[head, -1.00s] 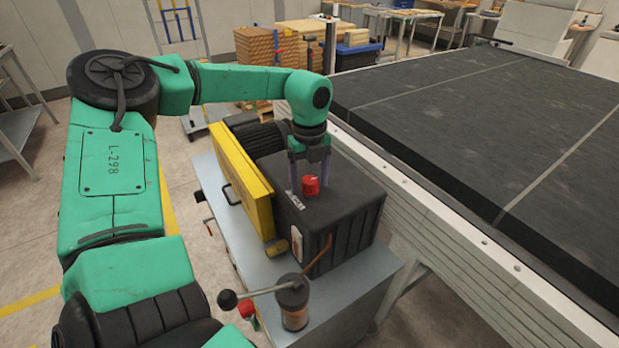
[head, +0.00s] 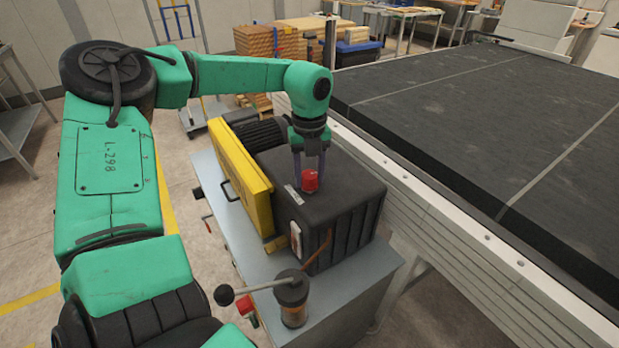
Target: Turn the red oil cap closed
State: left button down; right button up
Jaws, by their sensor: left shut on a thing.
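The red oil cap (head: 310,181) sits on top of the black machine housing (head: 345,186). My left gripper (head: 309,178) comes down over it from above, its fingers on either side of the cap, and is shut on it. The cap looks upright on the housing; its lower edge and thread are too small to judge. My right gripper does not show in the head view.
A yellow guard (head: 240,175) stands left of the housing. A lever with a black knob (head: 224,295) and a cylinder (head: 293,300) stand in front on the grey bench (head: 352,290). A wide dark conveyor bed (head: 490,120) lies to the right.

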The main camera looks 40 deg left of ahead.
pick_arm(q)
jog(key=m+b, duration=0.1)
jog(key=m, duration=0.1)
jog(key=shift+m, duration=0.4)
jog(key=m+b, duration=0.1)
jog(key=m, duration=0.2)
jog(key=shift+m, duration=0.3)
jog(key=m+b, duration=0.1)
jog(key=m, duration=0.2)
jog(key=shift+r, duration=0.1)
jog(key=m, duration=0.5)
jog(key=shift+w, duration=0.1)
jog(key=m, duration=0.4)
jog(key=shift+r+m, duration=0.1)
jog(key=shift+m, duration=0.2)
jog(key=m, duration=0.4)
jog(key=shift+m, duration=0.3)
jog(key=m+p, duration=0.1)
jog(key=m, duration=0.3)
jog(key=shift+m, duration=2.2)
